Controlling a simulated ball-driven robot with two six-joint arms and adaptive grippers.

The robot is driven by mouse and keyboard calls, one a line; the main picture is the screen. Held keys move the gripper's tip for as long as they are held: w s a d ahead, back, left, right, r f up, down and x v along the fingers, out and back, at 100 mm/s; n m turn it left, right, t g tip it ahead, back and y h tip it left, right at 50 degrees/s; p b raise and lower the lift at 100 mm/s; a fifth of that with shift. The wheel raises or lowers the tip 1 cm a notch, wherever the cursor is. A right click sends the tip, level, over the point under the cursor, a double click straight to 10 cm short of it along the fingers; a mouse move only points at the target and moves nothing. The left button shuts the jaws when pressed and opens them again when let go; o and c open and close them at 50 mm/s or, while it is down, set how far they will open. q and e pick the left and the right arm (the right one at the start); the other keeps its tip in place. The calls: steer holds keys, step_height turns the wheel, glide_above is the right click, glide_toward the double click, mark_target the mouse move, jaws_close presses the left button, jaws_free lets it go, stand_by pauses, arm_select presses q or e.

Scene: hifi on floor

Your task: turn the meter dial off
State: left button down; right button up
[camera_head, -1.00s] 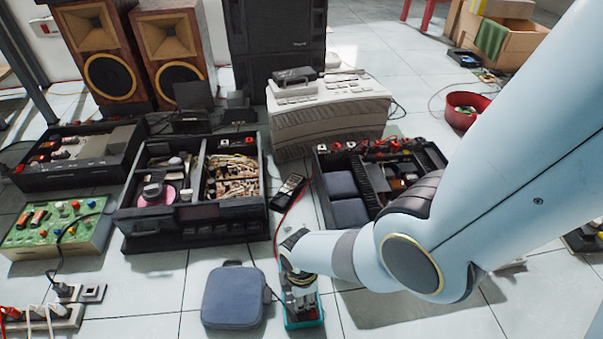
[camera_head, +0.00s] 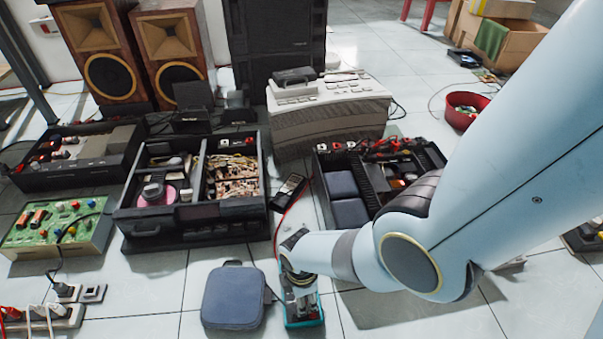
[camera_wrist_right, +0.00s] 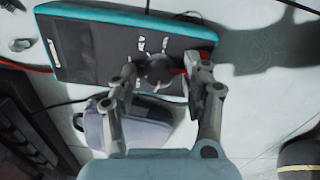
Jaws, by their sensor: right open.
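The meter (camera_head: 306,318) has a teal case and lies on the tiled floor at the bottom middle of the head view, partly hidden by my right gripper (camera_head: 300,300). In the right wrist view the meter (camera_wrist_right: 84,48) shows its dark face, with white marks around a round dark dial (camera_wrist_right: 158,70). My right gripper (camera_wrist_right: 165,85) is open, with one finger on each side of the dial. I cannot tell whether the fingers touch it. My left gripper is not in view.
A blue-grey pouch (camera_head: 233,298) lies just left of the meter. A black handheld device (camera_head: 289,190) with a red lead lies behind it. Open hifi units (camera_head: 195,215) and a white power strip (camera_head: 45,318) are on the left. Bare tiles lie between the pouch and the strip.

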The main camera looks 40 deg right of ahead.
step_height(320, 180, up, 12)
stand_by(0.8)
stand_by(0.4)
